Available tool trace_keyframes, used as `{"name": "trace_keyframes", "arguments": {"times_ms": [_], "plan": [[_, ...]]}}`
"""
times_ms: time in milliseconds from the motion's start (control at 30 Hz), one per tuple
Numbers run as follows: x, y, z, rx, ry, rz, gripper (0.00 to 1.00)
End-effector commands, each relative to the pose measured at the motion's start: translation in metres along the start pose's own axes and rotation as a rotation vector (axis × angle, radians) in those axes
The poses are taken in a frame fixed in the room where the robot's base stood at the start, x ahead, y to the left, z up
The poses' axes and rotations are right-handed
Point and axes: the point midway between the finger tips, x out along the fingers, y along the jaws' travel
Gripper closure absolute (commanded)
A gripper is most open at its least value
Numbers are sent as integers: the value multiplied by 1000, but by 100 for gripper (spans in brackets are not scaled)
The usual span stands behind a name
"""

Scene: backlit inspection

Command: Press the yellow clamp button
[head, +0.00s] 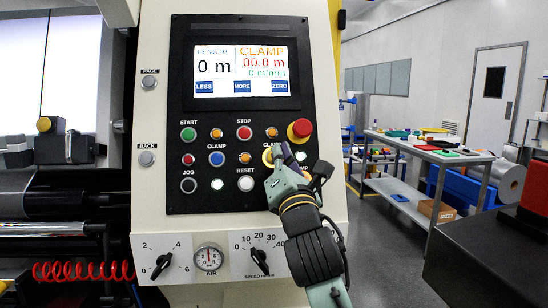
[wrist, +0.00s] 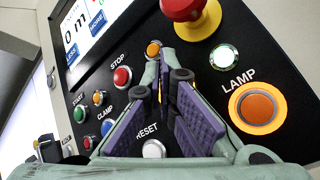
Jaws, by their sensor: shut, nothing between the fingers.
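The yellow clamp button (head: 267,156) is on the right part of the black control panel (head: 217,110), below a small amber light (head: 271,132). My gripper (head: 281,153) is in front of it and covers its right side. In the wrist view my gripper (wrist: 165,72) is shut and empty, its purple-padded fingers pointing at the panel. There the fingers hide most of the yellow button. I cannot tell whether the fingertips touch it. An orange button (wrist: 257,108) in a yellow ring, by a label reading "LAMP", is right of the fingers.
A red emergency stop knob (head: 299,130) sticks out just above right of my gripper. A lit white button (wrist: 224,57) is near it. Red stop (head: 243,133), blue clamp (head: 217,158) and white reset (head: 245,184) buttons are to the left. A workbench (head: 417,150) stands behind right.

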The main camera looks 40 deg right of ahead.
Motion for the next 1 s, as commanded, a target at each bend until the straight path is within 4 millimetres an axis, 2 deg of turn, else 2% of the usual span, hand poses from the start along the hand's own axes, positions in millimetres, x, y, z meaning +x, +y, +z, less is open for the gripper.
{"name": "trace_keyframes", "arguments": {"times_ms": [1000], "plan": [[6,-5,-5,0,0,0,100]]}}
